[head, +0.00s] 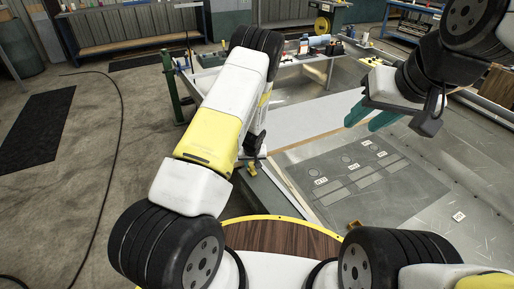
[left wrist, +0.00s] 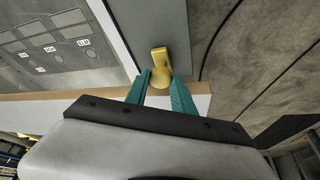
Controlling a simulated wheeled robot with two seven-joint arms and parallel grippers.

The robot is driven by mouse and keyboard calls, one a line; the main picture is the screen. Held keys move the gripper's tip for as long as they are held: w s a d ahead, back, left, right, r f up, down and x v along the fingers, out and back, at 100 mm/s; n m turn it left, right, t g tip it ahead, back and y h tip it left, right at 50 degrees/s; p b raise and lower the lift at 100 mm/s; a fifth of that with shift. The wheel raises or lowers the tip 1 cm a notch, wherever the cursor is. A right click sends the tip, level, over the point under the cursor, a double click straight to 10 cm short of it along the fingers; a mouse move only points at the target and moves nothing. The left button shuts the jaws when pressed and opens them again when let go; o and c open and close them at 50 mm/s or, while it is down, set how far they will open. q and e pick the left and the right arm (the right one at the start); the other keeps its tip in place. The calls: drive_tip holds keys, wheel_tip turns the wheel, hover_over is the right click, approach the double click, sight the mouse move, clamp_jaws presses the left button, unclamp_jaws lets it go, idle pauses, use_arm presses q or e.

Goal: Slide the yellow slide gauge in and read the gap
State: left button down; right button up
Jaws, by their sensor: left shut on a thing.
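The yellow slide gauge (left wrist: 160,56) lies at the edge of a grey surface in the left wrist view, its rounded end between my teal fingertips. My left gripper (left wrist: 158,82) is shut on it. In the head view a small yellow piece (head: 252,169) shows just below the left gripper, whose fingers are mostly hidden by my arm. The gap and any scale marks are too small or hidden to read.
A dark grey panel (head: 390,190) with pale rectangles, round spots and small labels lies on the metal table (head: 440,160). Tools and bottles crowd the table's far end. Open floor lies left.

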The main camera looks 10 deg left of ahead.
use_arm(q)
drive_tip(key=shift+s, duration=0.1)
idle(0.4)
hover_over(260, 183)
idle(0.4)
drive_tip(key=c, duration=1.1)
unclamp_jaws()
drive_tip(key=shift+s, duration=0.1)
drive_tip(key=v, duration=0.7)
drive_tip(key=shift+s+r, duration=0.15)
drive_tip(key=shift+r, duration=0.2)
